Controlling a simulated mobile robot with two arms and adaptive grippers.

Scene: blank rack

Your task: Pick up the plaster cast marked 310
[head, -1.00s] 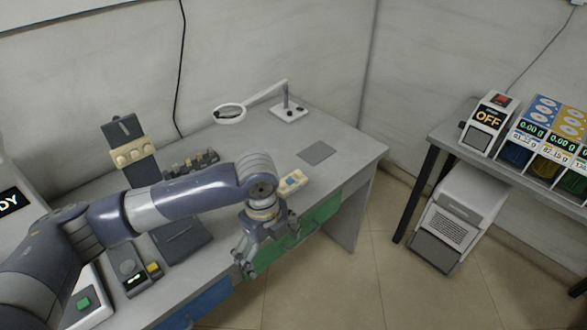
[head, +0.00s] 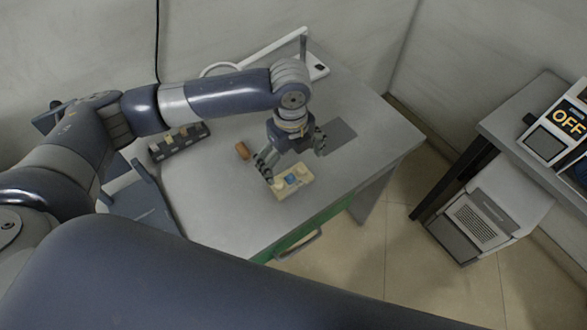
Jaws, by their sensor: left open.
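A small cream block (head: 305,183) with raised bumps and a blue patch lies near the front edge of the grey desk; it looks like a plaster cast. No number can be read on it, so I cannot tell whether it is the one marked 310. My left gripper (head: 292,161) is open and empty, pointing down just above and behind the block. Its fingers partly overlap the block's far side in the picture, and I cannot tell whether they touch it. My right gripper is not in view.
A small brown piece (head: 243,150) lies left of the gripper. A dark rack (head: 165,152) holding small pieces stands further left. A grey mat (head: 340,131) and a magnifier arm (head: 275,46) are behind. A green drawer front (head: 335,210) is below the desk edge.

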